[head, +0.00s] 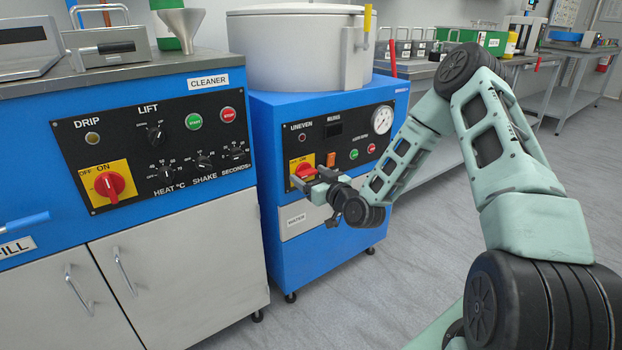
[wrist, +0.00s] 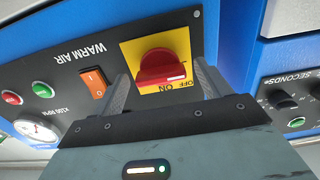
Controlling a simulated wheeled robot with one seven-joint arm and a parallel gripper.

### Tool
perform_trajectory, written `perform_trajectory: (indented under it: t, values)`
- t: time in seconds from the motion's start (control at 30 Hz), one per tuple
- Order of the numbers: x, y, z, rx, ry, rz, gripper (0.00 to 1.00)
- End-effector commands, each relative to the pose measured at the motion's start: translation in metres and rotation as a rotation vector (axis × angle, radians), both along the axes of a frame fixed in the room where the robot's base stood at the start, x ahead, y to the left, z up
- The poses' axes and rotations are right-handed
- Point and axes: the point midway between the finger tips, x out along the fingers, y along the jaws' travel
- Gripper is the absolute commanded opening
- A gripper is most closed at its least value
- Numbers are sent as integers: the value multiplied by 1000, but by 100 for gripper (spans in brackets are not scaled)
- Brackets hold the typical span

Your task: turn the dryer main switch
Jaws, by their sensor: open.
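The dryer is the blue cabinet (head: 262,140) with a white drum on top, right of the cleaner. Its main switch is a red rotary knob (head: 305,170) on a yellow plate marked OFF and ON, partly hidden by my gripper in the head view. In the wrist view the red knob (wrist: 163,68) sits on its yellow plate (wrist: 128,52), seen upside down. My gripper (head: 314,183) is at the dryer panel, its fingers pointing at the knob. In the wrist view my gripper (wrist: 163,88) is open, one finger on each side of the knob. I cannot tell whether they touch it.
An orange rocker switch (wrist: 95,82) is close beside the yellow plate. The cleaner (head: 160,130) on the left has a similar red knob (head: 110,187). A white drum (head: 298,50) stands on the dryer. The floor (head: 400,300) in front is clear.

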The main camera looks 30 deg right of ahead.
Motion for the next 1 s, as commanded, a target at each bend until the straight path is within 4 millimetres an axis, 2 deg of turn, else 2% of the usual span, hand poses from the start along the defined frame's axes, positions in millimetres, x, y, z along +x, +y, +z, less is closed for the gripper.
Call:
perform_trajectory:
  t: [0.27, 0.43, 0.77, 1.0]
  values:
    - [1, 0, 0, 0, 0, 0, 76]
    - [1, 0, 0, 0, 0, 0, 32]
    - [1, 0, 1, 27, 1, 0, 32]
    - [1, 0, 2, 146, 5, 1, 32]
